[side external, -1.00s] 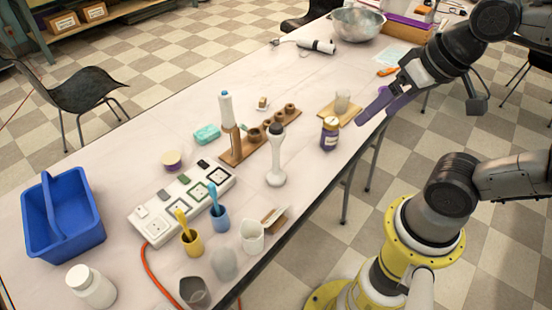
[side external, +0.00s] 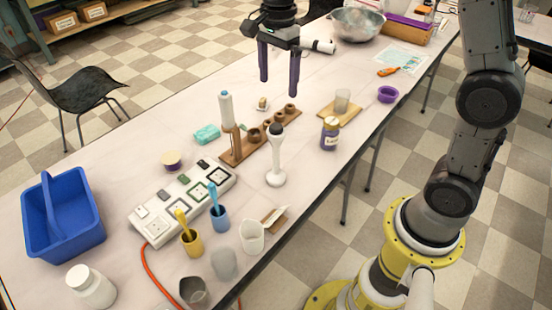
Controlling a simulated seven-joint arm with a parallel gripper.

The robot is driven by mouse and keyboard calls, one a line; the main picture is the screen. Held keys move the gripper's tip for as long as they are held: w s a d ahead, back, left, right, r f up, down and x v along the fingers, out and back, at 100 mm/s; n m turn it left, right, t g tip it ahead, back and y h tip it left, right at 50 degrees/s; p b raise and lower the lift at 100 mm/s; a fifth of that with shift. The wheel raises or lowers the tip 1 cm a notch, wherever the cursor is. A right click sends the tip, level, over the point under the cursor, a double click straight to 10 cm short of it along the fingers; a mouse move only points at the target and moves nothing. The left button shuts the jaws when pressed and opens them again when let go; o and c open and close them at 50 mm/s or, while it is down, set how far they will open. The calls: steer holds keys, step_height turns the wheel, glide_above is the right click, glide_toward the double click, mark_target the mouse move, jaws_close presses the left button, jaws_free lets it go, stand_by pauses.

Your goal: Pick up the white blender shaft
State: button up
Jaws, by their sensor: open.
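A white blender shaft (side external: 276,160) stands upright on the table, near its front edge, with a dark top end and a flared foot. My gripper (side external: 279,85) is open, with two purple fingers pointing down. It is empty and above the table, higher in the picture than the shaft and apart from it. A white and dark handheld appliance body (side external: 320,46) lies farther back, partly hidden behind my gripper.
A wooden rack (side external: 240,150) with brown cups is just left of the shaft, and a labelled jar (side external: 330,133) is to its right. A power strip (side external: 182,200), small cups and a blue caddy (side external: 62,215) fill the near left. The table's left back area is clear.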

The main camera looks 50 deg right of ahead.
mark_target(276, 126)
step_height(276, 126, down, 8)
steer(key=shift+f, duration=0.2)
steer(key=shift+a+f, duration=0.2)
steer(key=shift+f, duration=1.15)
steer(key=shift+a+f, duration=0.15)
steer(key=shift+f, duration=1.2)
jaws_close()
steer(key=shift+r, duration=0.1)
